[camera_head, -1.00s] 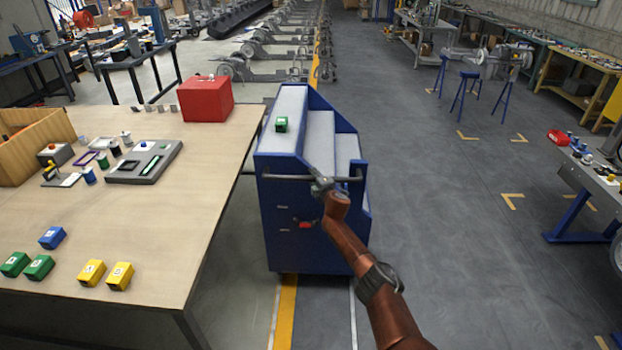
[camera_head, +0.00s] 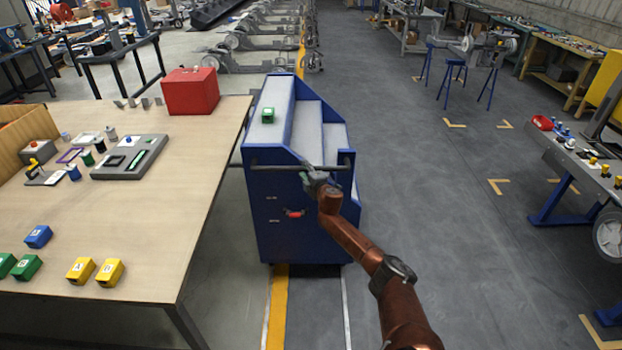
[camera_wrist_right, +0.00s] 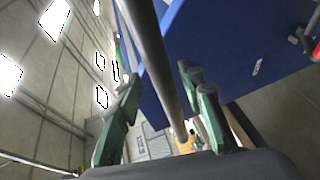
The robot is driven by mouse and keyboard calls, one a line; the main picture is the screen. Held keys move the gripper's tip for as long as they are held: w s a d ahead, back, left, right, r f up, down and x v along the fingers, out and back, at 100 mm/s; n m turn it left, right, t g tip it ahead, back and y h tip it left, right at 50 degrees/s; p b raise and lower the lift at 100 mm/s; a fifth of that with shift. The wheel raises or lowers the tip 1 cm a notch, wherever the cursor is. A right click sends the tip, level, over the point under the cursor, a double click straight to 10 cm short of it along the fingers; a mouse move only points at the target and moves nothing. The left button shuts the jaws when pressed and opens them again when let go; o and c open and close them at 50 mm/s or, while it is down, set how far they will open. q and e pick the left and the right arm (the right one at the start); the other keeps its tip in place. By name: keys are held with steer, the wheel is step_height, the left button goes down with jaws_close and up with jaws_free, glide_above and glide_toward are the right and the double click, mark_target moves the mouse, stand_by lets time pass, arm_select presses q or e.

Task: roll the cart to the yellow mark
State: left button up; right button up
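The blue cart (camera_head: 305,226) stands upright on the floor right of the wooden table, with stepped pale top shelves and a dark handle bar (camera_head: 270,168) on its near side. My right gripper (camera_head: 312,178) is at the right part of this handle. In the right wrist view the bar (camera_wrist_right: 158,50) passes between the green-and-grey fingers, which are spread with a visible gap beside it. Yellow corner marks (camera_head: 497,187) lie on the floor right of the cart; a yellow floor stripe (camera_head: 277,310) runs by its near end. My left gripper is out of view.
The wooden table (camera_head: 150,215) with a red box (camera_head: 190,92) stands close on the left. A workbench (camera_head: 560,160) stands at the right. The grey floor between cart and workbench is clear.

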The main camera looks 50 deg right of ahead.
steer(key=v, duration=0.8)
steer(key=shift+s, duration=0.2)
steer(key=shift+r, duration=0.1)
